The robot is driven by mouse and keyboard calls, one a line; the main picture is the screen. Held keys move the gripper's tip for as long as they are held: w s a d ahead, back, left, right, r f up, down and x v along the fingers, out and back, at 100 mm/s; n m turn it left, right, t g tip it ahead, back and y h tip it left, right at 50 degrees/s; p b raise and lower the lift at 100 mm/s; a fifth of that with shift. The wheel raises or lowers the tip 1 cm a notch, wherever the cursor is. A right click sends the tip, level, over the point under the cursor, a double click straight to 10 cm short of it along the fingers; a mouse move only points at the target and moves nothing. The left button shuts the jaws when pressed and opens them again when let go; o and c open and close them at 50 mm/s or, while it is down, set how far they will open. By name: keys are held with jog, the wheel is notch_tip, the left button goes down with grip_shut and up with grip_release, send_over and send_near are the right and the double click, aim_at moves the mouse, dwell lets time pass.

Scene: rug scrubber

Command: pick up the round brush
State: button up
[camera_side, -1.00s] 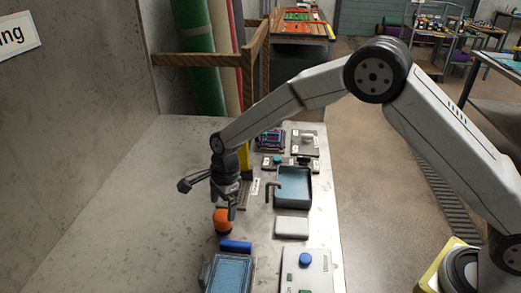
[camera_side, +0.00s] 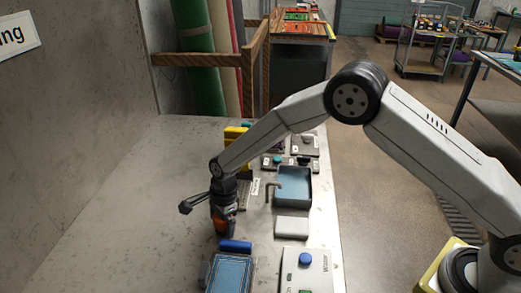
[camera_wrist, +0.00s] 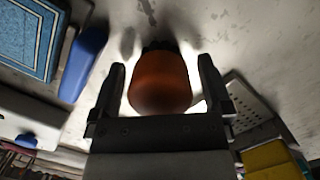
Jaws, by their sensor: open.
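The round brush (camera_wrist: 160,80) has an orange rounded body with a dark part at its far end. In the wrist view it sits between the two open fingers of my gripper (camera_wrist: 162,92), with gaps visible at its sides. In the side view the orange brush (camera_side: 220,222) stands on the table, partly hidden by my gripper (camera_side: 224,216), which is lowered over it. Its bristles are hardly visible.
A blue roll-shaped object (camera_side: 235,246) lies just in front of the brush, near a blue framed pad (camera_side: 230,274). A blue tray (camera_side: 308,187), a white block (camera_side: 292,227) and a white box with a blue knob (camera_side: 306,259) stand to the right. The table's left side is clear.

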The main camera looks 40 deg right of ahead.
dwell(0.4)
jog(key=c, duration=1.2)
jog(key=shift+r, duration=0.15)
jog(key=shift+c, duration=0.2)
jog(key=shift+r, duration=0.85)
jog(key=s+d+r, duration=0.2)
jog(key=s+r, duration=0.3)
jog(key=s, duration=0.1)
jog(key=s+d+r, duration=0.2)
jog(key=s+r, duration=0.4)
jog(key=s, duration=0.1)
jog(key=shift+d, duration=0.35)
jog(key=shift+s, duration=0.1)
